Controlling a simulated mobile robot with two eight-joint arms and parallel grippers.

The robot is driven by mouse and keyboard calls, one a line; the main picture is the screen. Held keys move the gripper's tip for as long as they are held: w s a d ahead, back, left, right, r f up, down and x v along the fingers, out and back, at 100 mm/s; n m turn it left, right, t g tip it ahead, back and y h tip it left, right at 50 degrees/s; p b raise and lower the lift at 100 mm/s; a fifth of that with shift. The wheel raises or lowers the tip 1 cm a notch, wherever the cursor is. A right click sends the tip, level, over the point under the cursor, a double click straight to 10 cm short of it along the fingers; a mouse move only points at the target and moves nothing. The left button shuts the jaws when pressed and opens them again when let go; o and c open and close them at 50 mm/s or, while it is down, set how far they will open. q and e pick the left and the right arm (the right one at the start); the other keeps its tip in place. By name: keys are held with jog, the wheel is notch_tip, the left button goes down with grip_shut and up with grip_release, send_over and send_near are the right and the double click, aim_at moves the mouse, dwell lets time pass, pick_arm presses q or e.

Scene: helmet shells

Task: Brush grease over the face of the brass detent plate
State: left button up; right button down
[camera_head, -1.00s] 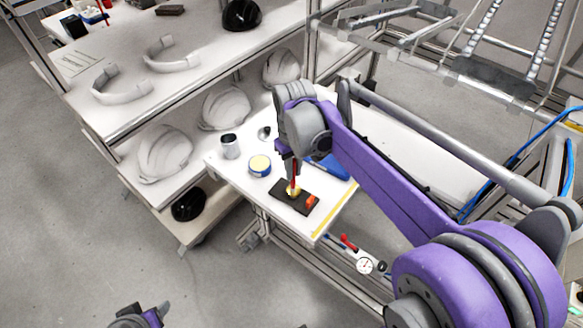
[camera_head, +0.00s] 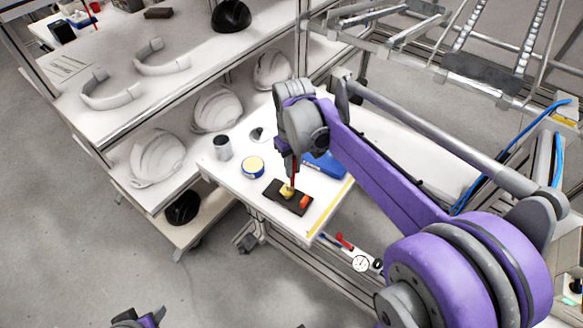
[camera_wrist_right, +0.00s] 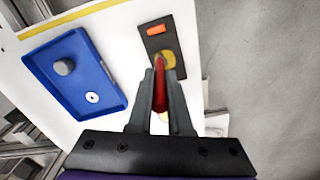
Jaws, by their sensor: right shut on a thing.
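The brass detent plate (camera_head: 286,193) is a small yellow piece on a dark block on the white table. It also shows in the right wrist view (camera_wrist_right: 169,58), partly covered by the brush. My right gripper (camera_head: 292,168) is shut on a red-handled brush (camera_head: 293,177), seen between its fingers (camera_wrist_right: 160,75) in the wrist view. The brush points down, its lower end at the brass; contact cannot be told. A round yellow-topped tin (camera_head: 252,166), perhaps the grease, stands left of the block. My left gripper (camera_head: 140,318) shows only partly at the bottom edge; its jaws are unclear.
An orange piece (camera_head: 304,202) sits on the dark block (camera_head: 272,190) beside the brass. A blue tray (camera_head: 325,165) lies to the right, a grey cup (camera_head: 222,148) to the left. A rack (camera_head: 100,148) with white helmet shells (camera_head: 217,108) stands behind left.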

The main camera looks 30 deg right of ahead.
jog(key=shift+w+d, duration=0.15)
jog(key=shift+w, duration=0.2)
jog(key=shift+w, duration=0.2)
jog(key=shift+w, duration=0.25)
jog(key=shift+w+a, duration=0.35)
jog(key=shift+a, duration=0.3)
jog(key=shift+s+a, duration=0.1)
jog(key=shift+a, duration=0.2)
jog(key=shift+s+a, duration=0.1)
jog(key=shift+a, duration=0.05)
jog(key=shift+s+a, duration=0.15)
jog(key=shift+a, duration=0.05)
jog(key=shift+s, duration=0.4)
